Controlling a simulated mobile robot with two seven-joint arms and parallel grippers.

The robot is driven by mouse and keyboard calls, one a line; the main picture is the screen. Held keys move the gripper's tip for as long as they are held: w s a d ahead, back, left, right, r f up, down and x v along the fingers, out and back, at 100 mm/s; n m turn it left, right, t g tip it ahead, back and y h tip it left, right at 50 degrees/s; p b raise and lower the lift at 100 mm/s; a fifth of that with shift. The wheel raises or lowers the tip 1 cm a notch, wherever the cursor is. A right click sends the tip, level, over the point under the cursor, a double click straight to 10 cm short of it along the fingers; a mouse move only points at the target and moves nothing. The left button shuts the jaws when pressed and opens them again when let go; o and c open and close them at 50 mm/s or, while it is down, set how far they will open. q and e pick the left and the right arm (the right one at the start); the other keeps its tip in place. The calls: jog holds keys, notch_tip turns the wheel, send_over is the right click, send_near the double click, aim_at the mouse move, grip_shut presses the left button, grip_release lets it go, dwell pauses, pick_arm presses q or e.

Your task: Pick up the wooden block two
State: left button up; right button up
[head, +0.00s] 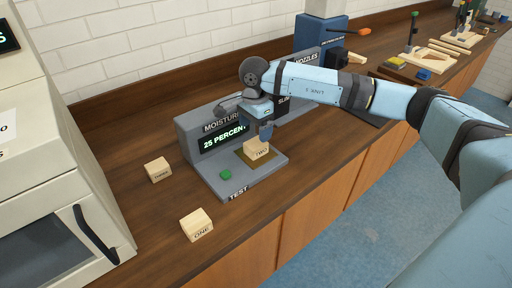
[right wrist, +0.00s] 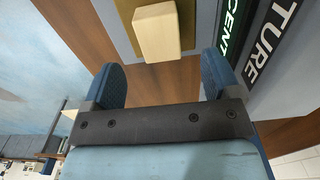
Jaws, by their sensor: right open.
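Wooden block two (head: 257,149), a pale block marked "TWO", sits on the brown pad (head: 242,157) of the grey moisture tester (head: 215,176). It also shows in the right wrist view (right wrist: 157,32), beyond the fingertips. My right gripper (head: 264,133) is over the pad, right at the block in the head view. In the right wrist view its two blue fingers (right wrist: 162,75) are spread apart, with nothing between them. The block lies ahead of the gap, and I cannot tell the exact height between them. My left gripper is not in view.
The tester's display (head: 222,138) reads "25 PERCENT", and a green button (head: 226,174) is on its base. Block three (head: 158,170) and block one (head: 196,225) lie on the wooden counter (head: 150,215). A white oven-like machine (head: 50,190) stands at left.

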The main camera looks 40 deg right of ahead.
aim_at(256, 143)
jog(key=shift+d+f+p, duration=0.15)
jog(key=shift+f+p, duration=0.25)
jog(key=shift+f, duration=2.75)
jog(key=c, duration=1.1)
jog(key=shift+r, duration=0.1)
